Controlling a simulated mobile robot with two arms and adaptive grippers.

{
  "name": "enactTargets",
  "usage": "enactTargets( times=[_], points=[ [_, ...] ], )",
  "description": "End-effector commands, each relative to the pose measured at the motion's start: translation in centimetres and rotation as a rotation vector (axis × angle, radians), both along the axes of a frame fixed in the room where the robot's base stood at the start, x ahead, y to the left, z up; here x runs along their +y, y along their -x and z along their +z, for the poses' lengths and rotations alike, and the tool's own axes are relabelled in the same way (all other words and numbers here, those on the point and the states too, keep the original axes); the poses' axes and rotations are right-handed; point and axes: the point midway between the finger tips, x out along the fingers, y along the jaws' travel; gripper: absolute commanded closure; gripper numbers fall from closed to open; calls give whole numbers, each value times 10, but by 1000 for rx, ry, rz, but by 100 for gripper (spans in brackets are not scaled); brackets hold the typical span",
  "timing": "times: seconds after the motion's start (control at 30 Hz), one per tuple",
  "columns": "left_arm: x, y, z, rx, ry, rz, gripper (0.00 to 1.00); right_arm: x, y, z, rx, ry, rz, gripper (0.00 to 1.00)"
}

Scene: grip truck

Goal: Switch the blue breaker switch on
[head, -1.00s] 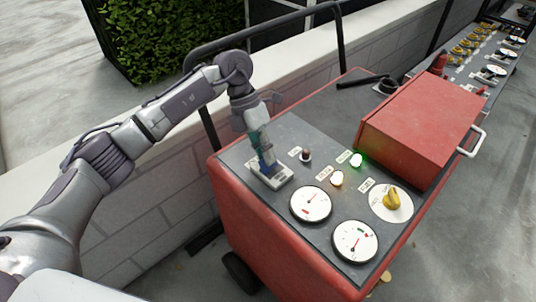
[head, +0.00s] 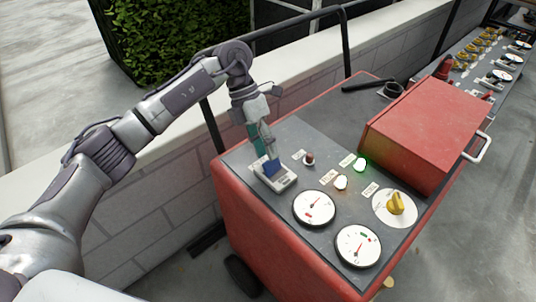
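The blue breaker switch (head: 272,166) sits on a light grey base (head: 284,181) at the left end of the panel on the red cart. My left gripper (head: 267,150) points down at the blue switch from above and behind, its tip at or very close to it. I cannot tell whether they touch. The fingers are small here, and whether they are open or shut does not show clearly. My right gripper is not in view.
The grey panel (head: 326,174) also carries two gauges (head: 314,208), a yellow knob (head: 396,204), a green lit lamp (head: 361,165) and a white lamp (head: 341,183). A red box (head: 425,130) stands at right. A low wall (head: 150,215) runs behind the cart.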

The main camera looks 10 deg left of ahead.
Motion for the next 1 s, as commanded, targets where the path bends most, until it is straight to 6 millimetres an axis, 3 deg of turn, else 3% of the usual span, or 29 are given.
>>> enactTargets(
  times=[0.2, 0.43, 1.0],
  points=[
    [20, -14, 44, -5, 0, 2, 62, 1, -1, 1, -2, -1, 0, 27],
    [34, -23, 75, -2, 0, 2, 62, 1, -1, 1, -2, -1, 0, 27],
    [38, -25, 84, 0, 0, -1, 62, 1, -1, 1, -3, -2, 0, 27]
  ],
)
